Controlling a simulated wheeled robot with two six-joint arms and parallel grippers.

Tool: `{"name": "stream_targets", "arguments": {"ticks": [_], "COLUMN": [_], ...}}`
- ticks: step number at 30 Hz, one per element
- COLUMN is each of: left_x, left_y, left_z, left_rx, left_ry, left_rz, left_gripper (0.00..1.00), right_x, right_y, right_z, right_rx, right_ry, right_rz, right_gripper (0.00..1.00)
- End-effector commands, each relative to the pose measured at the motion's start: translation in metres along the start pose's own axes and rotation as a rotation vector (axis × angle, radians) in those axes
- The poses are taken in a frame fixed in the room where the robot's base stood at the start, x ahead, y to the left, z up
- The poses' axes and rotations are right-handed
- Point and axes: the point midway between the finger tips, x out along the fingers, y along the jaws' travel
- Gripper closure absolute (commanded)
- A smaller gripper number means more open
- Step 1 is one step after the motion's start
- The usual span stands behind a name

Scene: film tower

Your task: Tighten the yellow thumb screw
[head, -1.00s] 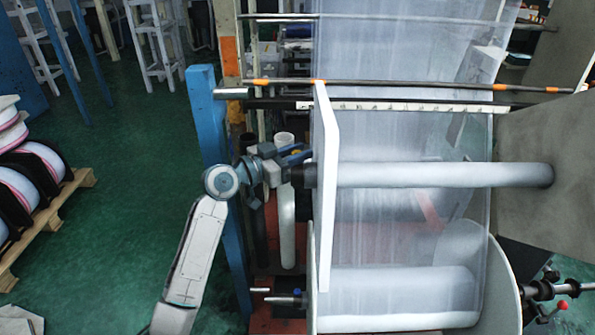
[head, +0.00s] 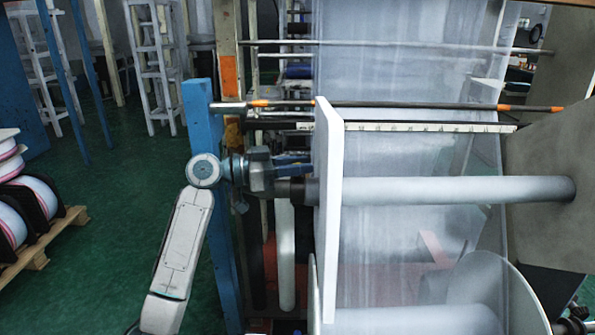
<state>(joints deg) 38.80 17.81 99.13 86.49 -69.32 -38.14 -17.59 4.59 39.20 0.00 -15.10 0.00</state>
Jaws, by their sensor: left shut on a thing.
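My left gripper (head: 305,165) shows in the head view at the left face of a white upright panel (head: 328,215), just above the dark end of a white roller's shaft (head: 297,189). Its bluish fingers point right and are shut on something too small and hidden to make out. I see no yellow thumb screw; its place cannot be told from this view, and the fingers or the panel may hide it. My right gripper is not in view.
A blue post (head: 198,130) stands close behind my left wrist. The white roller (head: 450,190) and clear film (head: 405,65) fill the space right of the panel. A pallet (head: 45,235) with reels is at far left. Green floor (head: 110,190) lies free between.

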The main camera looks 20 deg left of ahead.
Motion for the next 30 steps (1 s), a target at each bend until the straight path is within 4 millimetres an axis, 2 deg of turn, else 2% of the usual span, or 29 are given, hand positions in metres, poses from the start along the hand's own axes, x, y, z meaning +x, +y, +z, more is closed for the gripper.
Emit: {"name": "stream_targets", "arguments": {"ticks": [10,11,12,23,29,30], "left_x": [0.0,0.0,0.0,-0.005,-0.033,-0.039], "left_y": [0.0,0.0,0.0,-0.001,-0.001,-0.001], "left_z": [0.0,0.0,0.0,0.002,0.004,0.004], "left_rx": [-0.001,-0.001,-0.001,0.0,0.002,0.002], "left_ry": [-0.001,-0.001,-0.001,-0.001,-0.005,-0.005], "left_rz": [0.001,0.001,0.001,0.0,-0.001,-0.002], "left_gripper": [0.99,0.71,0.68,0.68,0.68,0.68], "right_x": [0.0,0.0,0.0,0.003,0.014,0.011], "right_y": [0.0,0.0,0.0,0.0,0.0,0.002], "right_z": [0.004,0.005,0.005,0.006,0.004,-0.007], "right_rx": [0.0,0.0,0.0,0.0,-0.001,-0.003], "right_ry": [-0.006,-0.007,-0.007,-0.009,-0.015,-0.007], "right_rz": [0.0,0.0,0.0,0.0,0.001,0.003], "right_gripper": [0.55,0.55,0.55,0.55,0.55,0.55]}}
